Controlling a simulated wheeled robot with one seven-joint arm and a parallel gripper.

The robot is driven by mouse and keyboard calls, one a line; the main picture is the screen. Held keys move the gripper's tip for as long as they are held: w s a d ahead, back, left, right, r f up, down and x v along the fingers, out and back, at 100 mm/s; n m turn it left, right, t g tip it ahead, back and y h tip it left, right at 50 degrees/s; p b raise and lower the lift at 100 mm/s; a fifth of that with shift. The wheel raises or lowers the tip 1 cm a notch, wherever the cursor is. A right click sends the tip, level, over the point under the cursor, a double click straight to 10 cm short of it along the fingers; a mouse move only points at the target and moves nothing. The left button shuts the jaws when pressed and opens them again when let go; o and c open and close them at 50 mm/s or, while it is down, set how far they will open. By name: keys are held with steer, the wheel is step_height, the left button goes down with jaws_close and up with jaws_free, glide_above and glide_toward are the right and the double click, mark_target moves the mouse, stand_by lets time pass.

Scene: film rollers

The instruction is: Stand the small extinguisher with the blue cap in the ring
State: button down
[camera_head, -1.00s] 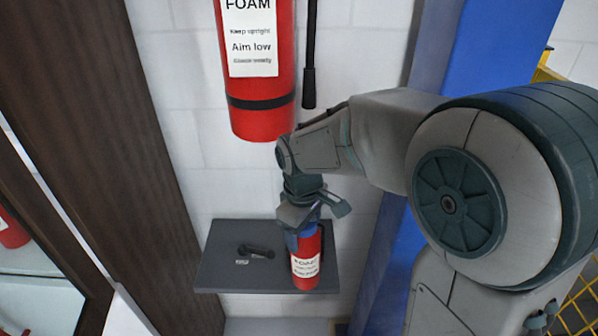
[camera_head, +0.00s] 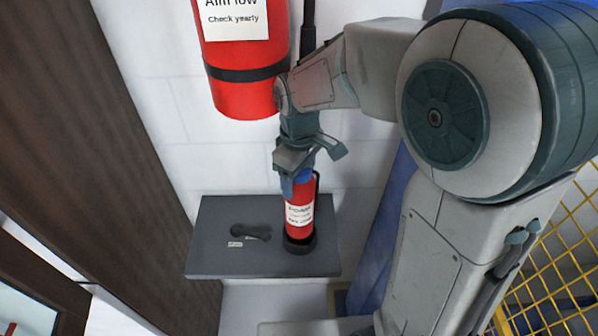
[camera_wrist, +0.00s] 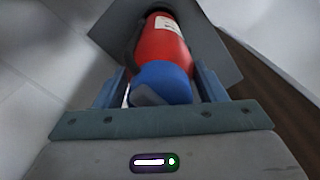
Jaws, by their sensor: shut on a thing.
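The small red extinguisher (camera_head: 299,213) with a white label is upright at the right part of the grey shelf (camera_head: 215,262). Its blue cap (camera_head: 304,176) is between the fingers of my gripper (camera_head: 301,183), which is shut on it. In the wrist view the blue cap (camera_wrist: 160,84) fills the space between the fingers, with the red body beyond. The black ring (camera_head: 299,245) shows around the foot of the extinguisher. I cannot tell whether the foot rests on the bottom or hangs slightly above it. The ring's far side is hidden.
A black object (camera_head: 250,232) with a small tag lies on the shelf left of the ring. A large foam extinguisher (camera_head: 245,70) hangs on the wall above. A brown post (camera_head: 110,150) stands left, a blue post (camera_head: 383,235) and yellow mesh (camera_head: 560,270) right.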

steer(key=shift+w+f+b, duration=0.1)
steer(key=shift+f+b, duration=1.75)
steer(key=shift+f, duration=0.85)
steer(key=shift+f+b, duration=0.45)
steer(key=shift+f, duration=0.15)
steer(key=shift+c, duration=1.1)
jaws_free()
step_height(320, 180, up, 8)
steer(key=shift+f, duration=0.2)
